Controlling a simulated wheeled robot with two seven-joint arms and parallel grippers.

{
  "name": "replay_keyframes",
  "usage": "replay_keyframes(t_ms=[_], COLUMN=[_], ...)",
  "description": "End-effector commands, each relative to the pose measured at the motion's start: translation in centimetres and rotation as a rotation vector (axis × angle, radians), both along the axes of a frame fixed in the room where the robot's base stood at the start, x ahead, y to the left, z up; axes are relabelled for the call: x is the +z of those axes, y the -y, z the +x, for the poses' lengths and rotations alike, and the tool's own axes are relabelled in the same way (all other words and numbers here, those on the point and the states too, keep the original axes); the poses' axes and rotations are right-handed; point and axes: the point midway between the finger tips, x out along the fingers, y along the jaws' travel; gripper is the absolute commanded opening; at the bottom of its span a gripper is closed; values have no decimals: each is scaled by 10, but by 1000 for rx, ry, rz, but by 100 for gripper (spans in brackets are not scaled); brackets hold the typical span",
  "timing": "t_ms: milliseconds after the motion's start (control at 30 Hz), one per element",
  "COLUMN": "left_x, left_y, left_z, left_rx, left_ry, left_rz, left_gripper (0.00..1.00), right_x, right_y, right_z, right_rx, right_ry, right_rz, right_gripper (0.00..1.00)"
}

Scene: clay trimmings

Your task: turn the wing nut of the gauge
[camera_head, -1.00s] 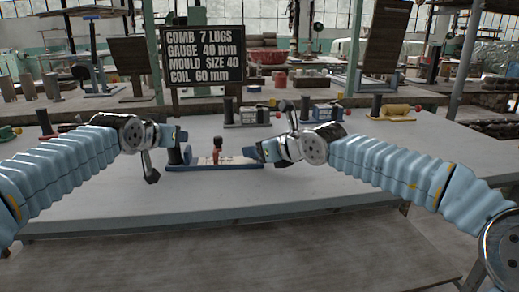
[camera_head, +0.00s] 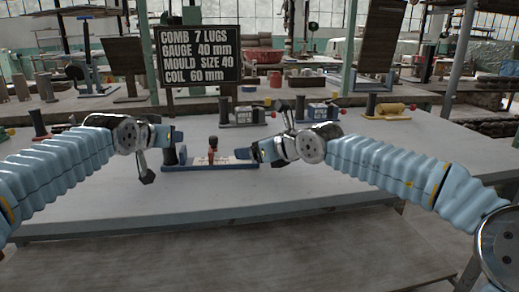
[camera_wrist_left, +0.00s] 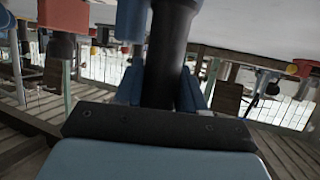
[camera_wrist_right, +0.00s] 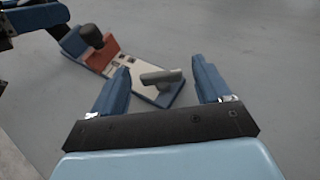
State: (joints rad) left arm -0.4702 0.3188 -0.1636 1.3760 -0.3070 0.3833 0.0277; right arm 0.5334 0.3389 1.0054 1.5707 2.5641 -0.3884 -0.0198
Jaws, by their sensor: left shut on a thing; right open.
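The gauge (camera_head: 210,167) lies on the grey bench, with a blue base, a pale plate, a black post (camera_head: 170,154) at its left end and a red block with a black knob (camera_head: 213,144). My left gripper (camera_head: 177,137) is shut on the black post, which fills the space between its fingers in the left wrist view (camera_wrist_left: 167,60). My right gripper (camera_head: 245,154) is open above the gauge's right end. In the right wrist view, the grey wing nut (camera_wrist_right: 162,77) shows between the two open fingers, apart from both. In the head view I cannot make it out.
A black sign (camera_head: 201,55) with white writing stands behind the gauge. Similar devices stand farther back, one with a yellow cylinder (camera_head: 390,108). The bench's front part (camera_head: 230,195) is clear.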

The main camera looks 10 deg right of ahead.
Motion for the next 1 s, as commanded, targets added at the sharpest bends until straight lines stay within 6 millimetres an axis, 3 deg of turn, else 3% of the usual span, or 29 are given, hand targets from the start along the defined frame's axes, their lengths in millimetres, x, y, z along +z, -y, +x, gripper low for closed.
replay_keyframes(t_ms=[1000], left_x=[-4], left_y=[1], left_z=[0], left_rx=[-1], left_ry=[-6], left_rz=[3], left_gripper=[0], right_x=[37], right_y=[49], right_z=[-81], right_rx=[1], right_ry=[-3], right_rz=[1], right_gripper=[77])
